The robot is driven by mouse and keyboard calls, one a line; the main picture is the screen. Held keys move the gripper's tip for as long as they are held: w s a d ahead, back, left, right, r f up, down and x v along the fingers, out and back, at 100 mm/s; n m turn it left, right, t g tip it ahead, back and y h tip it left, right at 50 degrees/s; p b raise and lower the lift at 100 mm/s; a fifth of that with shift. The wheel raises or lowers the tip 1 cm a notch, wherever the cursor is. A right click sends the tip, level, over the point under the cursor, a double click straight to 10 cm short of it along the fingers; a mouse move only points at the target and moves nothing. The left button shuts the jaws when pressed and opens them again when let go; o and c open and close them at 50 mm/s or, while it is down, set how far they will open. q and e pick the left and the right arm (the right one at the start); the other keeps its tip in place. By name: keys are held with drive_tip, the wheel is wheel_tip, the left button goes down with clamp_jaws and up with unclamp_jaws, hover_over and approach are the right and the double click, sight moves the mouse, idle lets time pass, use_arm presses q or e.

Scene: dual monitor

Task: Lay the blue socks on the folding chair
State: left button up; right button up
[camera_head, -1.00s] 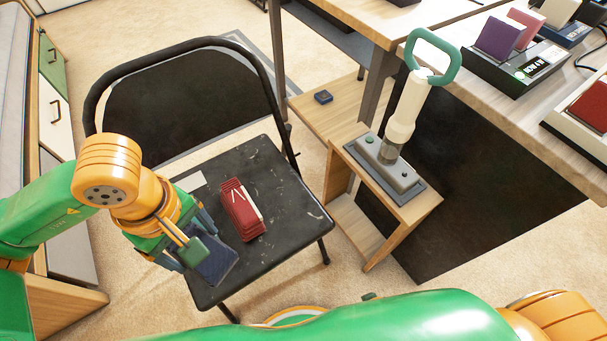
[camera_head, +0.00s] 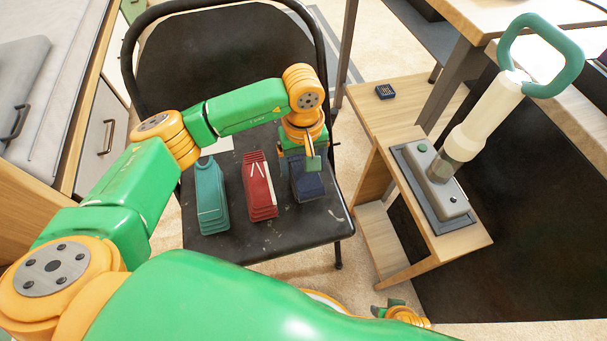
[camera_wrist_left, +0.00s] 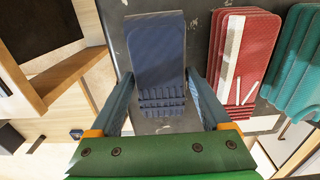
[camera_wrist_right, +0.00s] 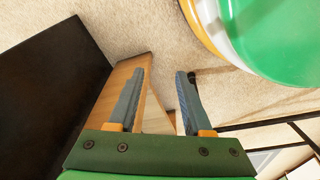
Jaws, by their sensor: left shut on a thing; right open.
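The dark blue socks (camera_head: 306,187) are a folded stack at the right side of the folding chair's black seat (camera_head: 262,246). In the left wrist view the blue socks (camera_wrist_left: 158,50) lie between my left fingers. My left gripper (camera_head: 304,160) is shut on them; the seat is directly beneath, but I cannot tell if they bear on it. My right gripper (camera_head: 392,308) shows only partly at the bottom of the head view. In the right wrist view it (camera_wrist_right: 158,75) is open and empty, above the floor.
A red stack (camera_head: 259,190) and a teal stack (camera_head: 210,198) lie left of the blue socks on the seat. The chair's backrest (camera_head: 235,45) rises behind. A wooden stand (camera_head: 400,190) with a grey device (camera_head: 436,185) is close on the right.

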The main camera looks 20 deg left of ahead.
sight(304, 175)
use_arm(q)
wheel_tip(304, 175, down, 3)
drive_tip(key=shift+w+d+f+b, duration=0.1)
drive_tip(key=shift+f+b, duration=0.05)
drive_tip(key=shift+b, duration=0.25)
drive_tip(key=shift+f, duration=0.15)
drive_tip(key=o, duration=1.2)
drive_tip(key=shift+c, duration=0.2)
wheel_tip(304, 175, up, 8)
drive_tip(key=p, duration=0.2)
drive_tip(key=shift+p, duration=0.3)
wheel_tip(304, 175, up, 4)
drive_tip(key=shift+r+p, duration=0.2)
drive_tip(key=shift+p, duration=0.15)
use_arm(e)
drive_tip(key=shift+s+d+f, duration=0.3)
drive_tip(key=shift+s+f, duration=0.05)
drive_tip(key=shift+s, duration=0.25)
drive_tip(key=shift+s+d+f, duration=0.3)
drive_tip(key=shift+s+f, duration=0.05)
drive_tip(key=shift+s, duration=0.2)
